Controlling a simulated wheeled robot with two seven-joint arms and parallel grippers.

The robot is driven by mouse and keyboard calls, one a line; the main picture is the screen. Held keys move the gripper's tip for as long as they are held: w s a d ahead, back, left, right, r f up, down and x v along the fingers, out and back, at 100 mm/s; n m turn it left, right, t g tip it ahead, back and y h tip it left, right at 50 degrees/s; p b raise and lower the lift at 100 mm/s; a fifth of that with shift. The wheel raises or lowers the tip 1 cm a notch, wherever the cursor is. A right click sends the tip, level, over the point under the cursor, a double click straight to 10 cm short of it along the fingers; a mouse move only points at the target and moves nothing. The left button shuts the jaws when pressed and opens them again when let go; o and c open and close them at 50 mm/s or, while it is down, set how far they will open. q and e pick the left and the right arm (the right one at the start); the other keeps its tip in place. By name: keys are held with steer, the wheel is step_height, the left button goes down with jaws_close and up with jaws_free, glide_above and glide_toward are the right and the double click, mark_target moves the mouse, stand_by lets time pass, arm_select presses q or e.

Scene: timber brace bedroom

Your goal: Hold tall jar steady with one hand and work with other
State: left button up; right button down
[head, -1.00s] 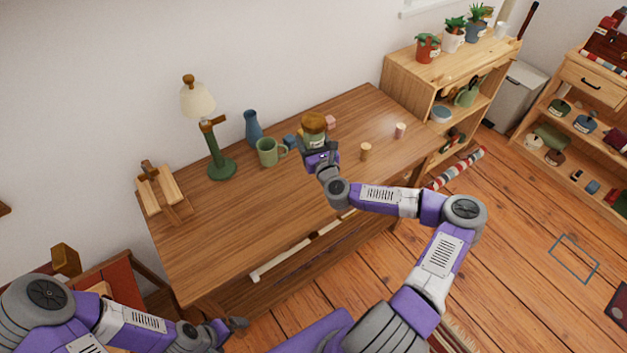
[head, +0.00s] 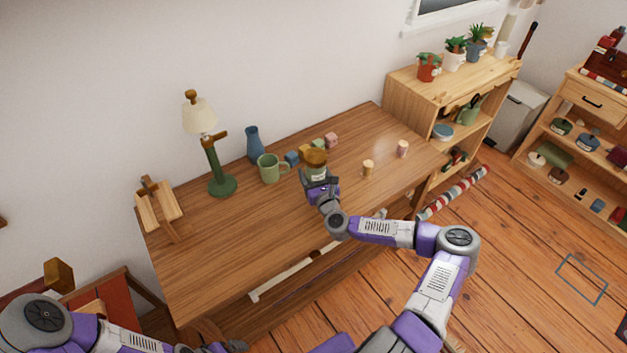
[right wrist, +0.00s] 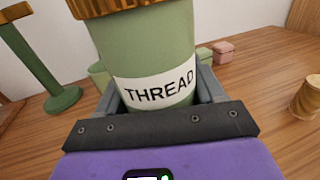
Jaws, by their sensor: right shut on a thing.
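The tall jar is green with a brown lid and a white label reading THREAD. It shows upright over the table in the head view (head: 316,172) and close up in the right wrist view (right wrist: 150,50). My right gripper (head: 318,181) is shut on the jar, with its grey fingers on either side of the lower body. The jar's base is hidden by the gripper, so I cannot tell whether it touches the table. My left gripper (head: 232,346) is low at the bottom edge of the head view, in front of the table and away from the jar. Its fingers are partly cut off.
On the wooden table (head: 230,245) stand a green mug (head: 270,168), blue vase (head: 254,143), green lamp (head: 216,168) and wooden stand (head: 158,203). Small blocks (head: 331,140) lie behind the jar. Two small cylinders (head: 368,168) (head: 403,149) stand right. The table's front left is clear.

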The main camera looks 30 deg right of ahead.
mark_target(313, 179)
steer(key=shift+f, duration=1.45)
steer(key=shift+f+b, duration=0.15)
steer(key=shift+b, duration=0.25)
steer(key=shift+c, duration=0.6)
jaws_free()
